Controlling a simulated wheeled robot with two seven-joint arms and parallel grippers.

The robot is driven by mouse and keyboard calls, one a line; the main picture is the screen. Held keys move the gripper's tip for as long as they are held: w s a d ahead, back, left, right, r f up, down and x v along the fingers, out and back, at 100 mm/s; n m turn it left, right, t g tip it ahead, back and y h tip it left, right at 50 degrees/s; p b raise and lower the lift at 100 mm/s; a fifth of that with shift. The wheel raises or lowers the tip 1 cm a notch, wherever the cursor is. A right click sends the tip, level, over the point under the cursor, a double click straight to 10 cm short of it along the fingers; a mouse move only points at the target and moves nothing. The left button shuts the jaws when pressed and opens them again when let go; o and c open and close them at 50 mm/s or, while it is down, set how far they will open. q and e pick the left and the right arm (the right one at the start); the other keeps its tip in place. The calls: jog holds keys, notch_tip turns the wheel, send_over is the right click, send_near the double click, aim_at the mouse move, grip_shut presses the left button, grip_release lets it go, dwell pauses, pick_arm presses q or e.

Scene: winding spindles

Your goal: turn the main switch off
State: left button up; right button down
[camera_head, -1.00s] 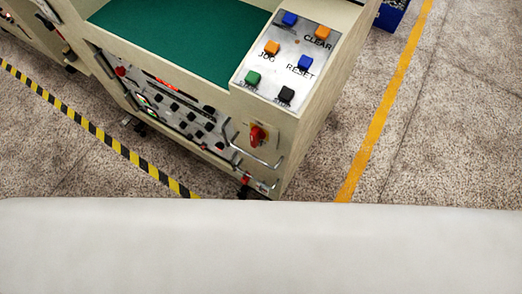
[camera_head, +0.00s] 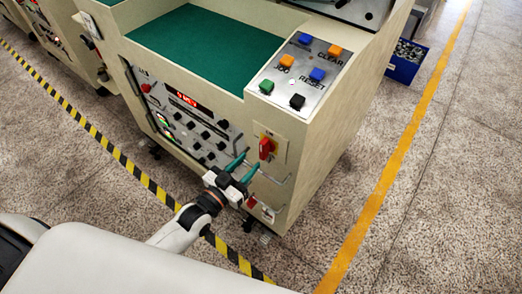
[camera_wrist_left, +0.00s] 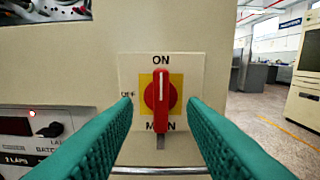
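The main switch (camera_head: 266,148) is a red rotary handle on a yellow and white plate on the front of the beige machine. In the left wrist view the main switch (camera_wrist_left: 160,95) stands upright, its handle in line with ON at the top; OFF is at the plate's left. My left gripper (camera_head: 244,166) is in front of the panel, a little below and left of the switch in the head view. In the left wrist view its two green fingers (camera_wrist_left: 160,112) are spread wide on either side of the switch, apart from it and empty. My right gripper is not in view.
A metal handle (camera_head: 272,178) runs below the switch. The control panel (camera_head: 190,120) with a display and several black knobs is to its left. A button panel (camera_head: 300,75) lies on top. Yellow-black tape (camera_head: 130,165) marks the floor.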

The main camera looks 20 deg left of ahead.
aim_at(261, 150)
pick_arm(q)
jog(key=x, duration=0.6)
jog(key=shift+w+d, duration=0.1)
jog(key=shift+w, duration=0.05)
grip_shut()
